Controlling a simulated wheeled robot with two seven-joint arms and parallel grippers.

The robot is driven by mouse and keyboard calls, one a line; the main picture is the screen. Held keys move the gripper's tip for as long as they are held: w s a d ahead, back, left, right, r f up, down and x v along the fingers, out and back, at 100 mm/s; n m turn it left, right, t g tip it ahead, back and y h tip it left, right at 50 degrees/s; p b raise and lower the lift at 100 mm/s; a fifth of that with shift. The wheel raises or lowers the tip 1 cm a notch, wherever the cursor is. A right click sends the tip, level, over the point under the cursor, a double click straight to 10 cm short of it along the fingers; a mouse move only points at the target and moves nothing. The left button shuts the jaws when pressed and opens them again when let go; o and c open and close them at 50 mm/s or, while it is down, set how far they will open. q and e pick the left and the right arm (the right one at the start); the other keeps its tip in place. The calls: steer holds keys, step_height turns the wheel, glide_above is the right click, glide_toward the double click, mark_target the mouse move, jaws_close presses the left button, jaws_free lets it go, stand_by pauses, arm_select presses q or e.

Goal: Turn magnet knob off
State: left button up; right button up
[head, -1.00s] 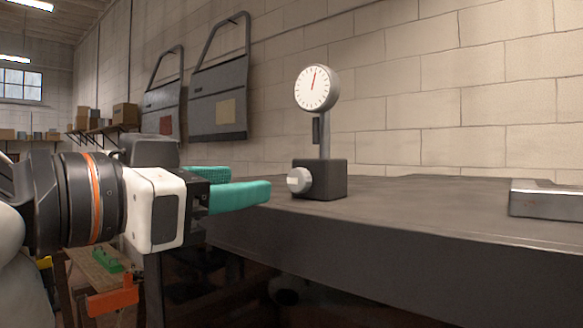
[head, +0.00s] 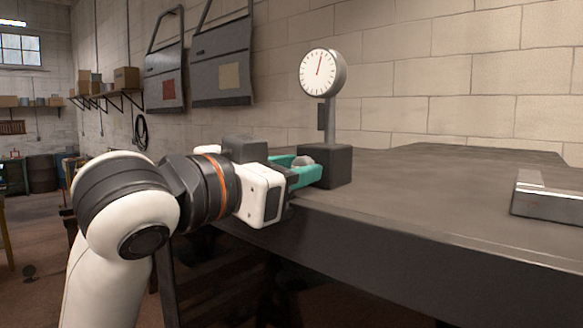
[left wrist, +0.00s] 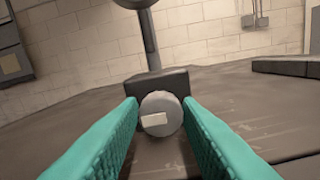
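The magnet knob (left wrist: 160,114) is a round grey knob with a pale bar mark on its face. It sits on the front of the dark magnetic base block (head: 334,166), which stands on the bench and carries a post with a dial gauge (head: 319,72). My left gripper (head: 306,170) has teal fingers. In the left wrist view its fingers (left wrist: 160,125) are apart, one on each side of the knob, with the knob between the tips. The head view shows the knob (head: 302,161) partly hidden by the fingers. Whether the fingers touch it is unclear. My right gripper is not in view.
The dark bench top (head: 430,205) is clear around the base. A grey metal block (head: 548,196) lies at the right. A brick wall stands behind, with door panels (head: 222,62) hanging on it at the left.

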arm_select(q)
steer(key=c, duration=0.5)
steer(key=shift+o, duration=0.2)
steer(key=n, duration=0.3)
steer(key=shift+b, duration=0.35)
steer(key=shift+n, duration=1.9)
steer(key=shift+a+r+b, duration=0.1)
steer(key=shift+b, duration=0.2)
steer(key=o, duration=1)
steer(key=shift+c, duration=0.2)
